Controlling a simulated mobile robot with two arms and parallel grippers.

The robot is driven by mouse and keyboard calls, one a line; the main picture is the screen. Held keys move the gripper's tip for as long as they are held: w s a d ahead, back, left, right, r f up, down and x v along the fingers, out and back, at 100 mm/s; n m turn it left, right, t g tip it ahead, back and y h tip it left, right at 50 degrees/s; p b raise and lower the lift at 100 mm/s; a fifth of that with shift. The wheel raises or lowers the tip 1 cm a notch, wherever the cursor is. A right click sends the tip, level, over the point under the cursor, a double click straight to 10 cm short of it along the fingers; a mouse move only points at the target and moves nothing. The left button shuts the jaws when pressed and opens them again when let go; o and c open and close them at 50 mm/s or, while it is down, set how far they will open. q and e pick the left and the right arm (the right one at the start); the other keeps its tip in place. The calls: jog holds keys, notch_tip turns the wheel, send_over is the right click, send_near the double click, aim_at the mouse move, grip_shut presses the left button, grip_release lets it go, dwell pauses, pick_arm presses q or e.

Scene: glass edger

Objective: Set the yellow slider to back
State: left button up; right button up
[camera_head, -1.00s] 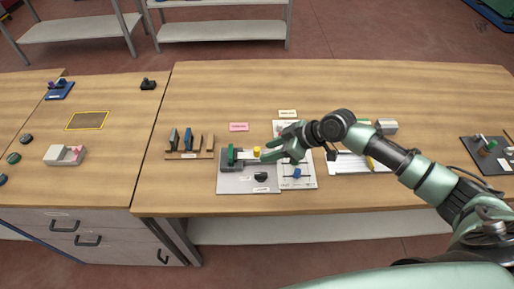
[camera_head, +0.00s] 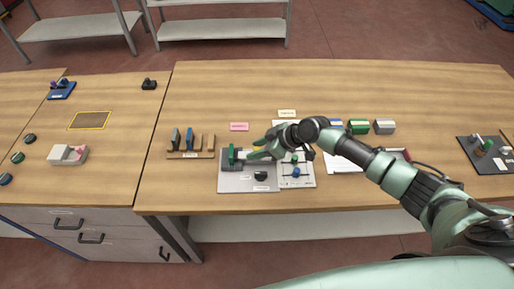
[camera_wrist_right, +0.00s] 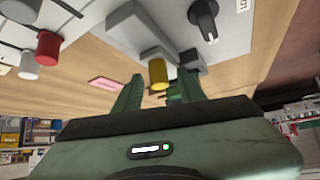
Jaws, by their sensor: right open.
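The yellow slider (camera_wrist_right: 158,74) is a short yellow cylinder on the grey control panel (camera_head: 235,184). In the right wrist view it shows between the two green fingers of my right gripper (camera_wrist_right: 160,92), with space on both sides. In the head view my right gripper (camera_head: 257,151) reaches in from the right over the panel and hides most of the slider; only a little yellow shows. The gripper is open, and I cannot tell whether a finger touches the slider. My left gripper is out of view.
A green handle (camera_head: 231,156) and a black knob (camera_head: 261,176) are on the same panel. A white panel with a blue knob (camera_head: 296,172) adjoins it on the right. A wooden rack (camera_head: 178,155) stands to the left. The table behind is mostly clear.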

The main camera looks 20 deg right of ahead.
grip_shut()
dwell(1.3)
